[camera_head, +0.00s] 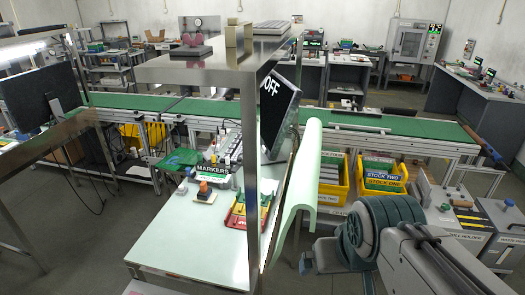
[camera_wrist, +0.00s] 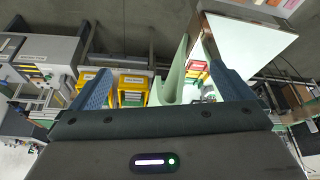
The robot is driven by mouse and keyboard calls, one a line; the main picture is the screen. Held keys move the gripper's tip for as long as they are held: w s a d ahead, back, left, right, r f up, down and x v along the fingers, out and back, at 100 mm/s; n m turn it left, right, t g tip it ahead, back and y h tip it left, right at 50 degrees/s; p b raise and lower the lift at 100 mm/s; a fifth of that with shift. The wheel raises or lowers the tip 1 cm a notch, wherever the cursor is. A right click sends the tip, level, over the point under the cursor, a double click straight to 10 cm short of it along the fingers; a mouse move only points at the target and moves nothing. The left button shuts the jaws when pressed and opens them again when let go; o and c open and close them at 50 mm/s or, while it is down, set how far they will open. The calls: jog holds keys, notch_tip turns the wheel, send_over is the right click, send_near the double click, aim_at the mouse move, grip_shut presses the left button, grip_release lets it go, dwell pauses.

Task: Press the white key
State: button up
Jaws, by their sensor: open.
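I cannot make out a white key for certain in either view. A flat grey keyed slab (camera_head: 271,26), too small to read key by key, lies on the high metal shelf. A dark tilted panel (camera_head: 278,112) with white letters, partly reading OFF, stands behind the shelf post. My gripper (camera_wrist: 163,80) is open and empty, its two blue fingers spread apart in the wrist view. In the head view my arm reaches in from the lower right, short of the bench and away from the shelf.
The metal shelf (camera_head: 190,69) carries a pink item (camera_head: 193,39) and a tan block (camera_head: 238,42). Below it is a pale bench (camera_head: 180,245) with markers and small trays. A pale green curved sheet (camera_head: 301,180) hangs at its edge. Yellow bins (camera_head: 333,190) stand beyond.

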jog(key=shift+f, duration=0.15)
jog(key=c, duration=0.7)
notch_tip(320, 180, down, 5)
jog(key=b, duration=0.4)
jog(key=shift+w+r, duration=0.1)
jog(key=shift+r, duration=0.1)
grip_shut()
jog(key=f+b, duration=0.1)
jog(key=f, duration=0.1)
jog(key=f+b, duration=0.1)
jog(key=b, duration=0.1)
jog(key=shift+w+f+g, duration=0.2)
jog(key=shift+f+g, duration=0.2)
jog(key=shift+d, duration=0.1)
